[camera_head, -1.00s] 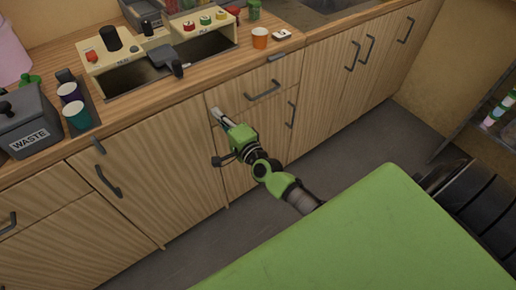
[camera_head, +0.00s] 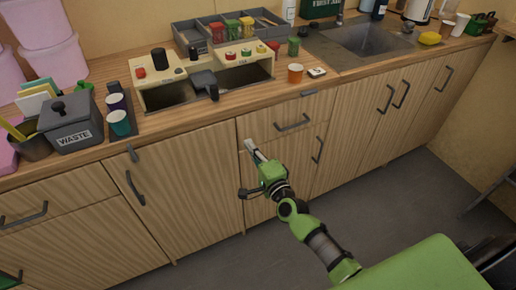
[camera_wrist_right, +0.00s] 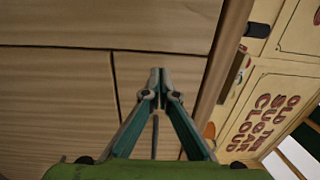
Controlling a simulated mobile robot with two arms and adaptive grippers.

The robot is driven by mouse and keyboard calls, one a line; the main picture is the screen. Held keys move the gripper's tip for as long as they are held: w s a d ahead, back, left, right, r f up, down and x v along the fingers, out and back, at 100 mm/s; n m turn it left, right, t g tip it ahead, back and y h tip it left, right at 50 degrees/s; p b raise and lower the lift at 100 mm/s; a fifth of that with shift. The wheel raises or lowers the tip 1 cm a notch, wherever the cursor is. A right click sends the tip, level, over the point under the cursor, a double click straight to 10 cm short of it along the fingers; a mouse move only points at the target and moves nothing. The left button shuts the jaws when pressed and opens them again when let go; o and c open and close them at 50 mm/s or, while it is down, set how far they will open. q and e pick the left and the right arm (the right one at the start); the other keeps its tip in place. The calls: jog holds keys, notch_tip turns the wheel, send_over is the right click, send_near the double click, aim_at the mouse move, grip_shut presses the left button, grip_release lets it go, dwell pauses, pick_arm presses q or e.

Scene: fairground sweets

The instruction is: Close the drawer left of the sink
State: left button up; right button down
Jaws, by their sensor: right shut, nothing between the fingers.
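The sink (camera_head: 365,40) is set in the counter to the upper right. My right gripper (camera_head: 248,144) is shut and empty, its tips at the lower left part of the drawer front. In the right wrist view its fingers (camera_wrist_right: 158,78) meet in front of that drawer; contact cannot be told. My left gripper is not in view.
A cabinet door (camera_head: 190,185) lies left of the drawer, a smaller door (camera_head: 318,170) below it. The floor (camera_head: 235,265) before the cabinets looks clear.

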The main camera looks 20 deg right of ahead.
jog(key=s, duration=1)
jog(key=s+f+n+g, duration=0.3)
jog(key=s+f+n, duration=0.15)
jog(key=f, duration=0.65)
jog(key=s+f+n+g, duration=0.3)
jog(key=s+f, duration=0.3)
jog(key=f, duration=0.6)
jog(key=s+f+n+g, duration=0.3)
jog(key=s+f, duration=0.3)
jog(key=f, duration=0.5)
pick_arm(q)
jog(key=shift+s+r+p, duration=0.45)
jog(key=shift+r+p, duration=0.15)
pick_arm(e)
jog(key=s+f+n+g, duration=0.2)
jog(key=s+f, duration=0.3)
jog(key=s, duration=0.4)
jog(key=s+d+f+n+g+h, duration=0.1)
jog(key=s+f+n+g, duration=0.2)
jog(key=s, duration=0.7)
jog(key=s+d+f+n+g, duration=0.1)
jog(key=s+f+n+g, duration=0.2)
jog(key=s+f, duration=0.4)
jog(key=s+n, duration=0.1)
jog(key=s, duration=0.2)
jog(key=shift+s+d+h, duration=0.15)
jog(key=shift+s+h, duration=0.1)
jog(key=shift+h, duration=0.05)
